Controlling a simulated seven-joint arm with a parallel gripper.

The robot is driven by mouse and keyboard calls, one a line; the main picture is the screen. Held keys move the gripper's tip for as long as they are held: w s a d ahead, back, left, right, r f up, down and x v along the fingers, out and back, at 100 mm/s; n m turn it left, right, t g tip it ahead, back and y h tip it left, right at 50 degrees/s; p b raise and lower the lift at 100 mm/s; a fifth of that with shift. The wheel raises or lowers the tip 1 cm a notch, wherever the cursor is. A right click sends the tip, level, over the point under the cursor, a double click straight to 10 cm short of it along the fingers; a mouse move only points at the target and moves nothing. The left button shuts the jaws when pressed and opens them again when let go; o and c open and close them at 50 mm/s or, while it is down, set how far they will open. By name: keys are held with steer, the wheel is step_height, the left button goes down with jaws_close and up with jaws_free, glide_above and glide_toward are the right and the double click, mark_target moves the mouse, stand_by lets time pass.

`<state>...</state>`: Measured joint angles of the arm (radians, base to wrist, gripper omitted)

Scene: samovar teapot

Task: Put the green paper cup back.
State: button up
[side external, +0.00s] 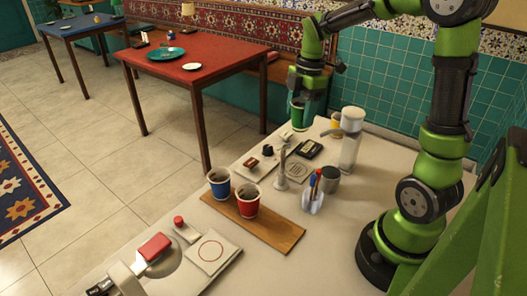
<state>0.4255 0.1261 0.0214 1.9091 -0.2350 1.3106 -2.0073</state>
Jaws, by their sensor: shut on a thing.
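The green paper cup (298,115) is upright between the fingers of my gripper (299,99) at the far end of the white counter. My gripper points down and is shut on the cup near its rim. Whether the cup's base touches the counter, I cannot tell. A blue paper cup (219,185) and a red paper cup (248,200) with dark contents stand on a wooden board (275,231) nearer the camera, well apart from my gripper.
A tall pale dispenser (351,138) and a yellow cup (336,124) stand right of the green cup. A metal tin (330,180), a pen holder (313,198) and small items crowd the middle. A red-topped table (215,58) stands beyond. The board's right end is bare.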

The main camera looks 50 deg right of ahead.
steer(key=s+a+n, duration=0.3)
steer(key=a+n, duration=0.4)
steer(key=a, duration=0.5)
steer(key=shift+a+r+g, duration=0.25)
steer(key=shift+r+g, duration=0.15)
steer(key=shift+r, duration=0.05)
steer(key=s+a+n, duration=0.4)
steer(key=a, duration=0.1)
steer(key=s+a+n, duration=0.1)
steer(key=a+n, duration=0.1)
steer(key=a, duration=0.1)
steer(key=shift+s+f+g, duration=0.25)
steer(key=shift+s+g, duration=0.15)
steer(key=f, duration=1.1)
steer(key=shift+s+a, duration=0.25)
steer(key=shift+f, duration=1.9)
steer(key=shift+f, duration=0.1)
steer(key=o, duration=0.7)
